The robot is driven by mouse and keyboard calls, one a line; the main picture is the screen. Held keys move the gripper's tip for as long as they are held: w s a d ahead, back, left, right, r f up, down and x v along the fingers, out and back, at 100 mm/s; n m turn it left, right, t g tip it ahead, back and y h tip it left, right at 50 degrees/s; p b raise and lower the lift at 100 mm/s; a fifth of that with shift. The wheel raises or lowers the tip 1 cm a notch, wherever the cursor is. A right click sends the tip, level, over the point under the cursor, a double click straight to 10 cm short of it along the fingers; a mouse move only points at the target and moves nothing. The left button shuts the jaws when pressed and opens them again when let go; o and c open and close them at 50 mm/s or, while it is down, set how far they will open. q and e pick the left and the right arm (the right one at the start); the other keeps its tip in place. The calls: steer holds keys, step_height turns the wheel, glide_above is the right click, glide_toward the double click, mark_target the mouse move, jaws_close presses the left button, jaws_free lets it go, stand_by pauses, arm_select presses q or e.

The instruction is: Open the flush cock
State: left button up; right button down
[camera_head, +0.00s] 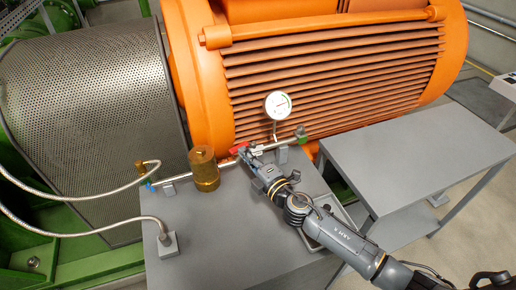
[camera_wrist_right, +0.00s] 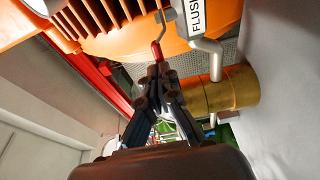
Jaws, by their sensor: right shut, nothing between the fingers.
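The red lever of a cock (camera_head: 237,149) shows on the thin pipe on the grey stand, just right of the brass cylinder. In the right wrist view the red lever (camera_wrist_right: 157,50) hangs right at the fingertips, beside a white label reading "FLUS" (camera_wrist_right: 197,14), cut off by the frame edge. My right gripper (camera_head: 244,153) reaches in from the lower right and is shut with nothing held. Its closed fingertips (camera_wrist_right: 158,72) are at the end of the red lever; whether they touch it I cannot tell. My left gripper is not in view.
A brass cylinder (camera_head: 204,171) stands left of the lever, and a pressure gauge (camera_head: 278,104) rises behind. A small blue handle (camera_head: 150,186) and hoses are at the left. The orange motor (camera_head: 330,70) blocks the back. A grey table (camera_head: 420,150) at the right is clear.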

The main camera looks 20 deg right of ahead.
steer(key=w+a+m+h, duration=0.1)
steer(key=h, duration=0.1)
steer(key=shift+w+a+m+t+h, duration=0.1)
steer(key=shift+a+m+t+h, duration=0.1)
steer(key=shift+m+t+h, duration=0.15)
stand_by(0.4)
steer(key=shift+f, duration=0.1)
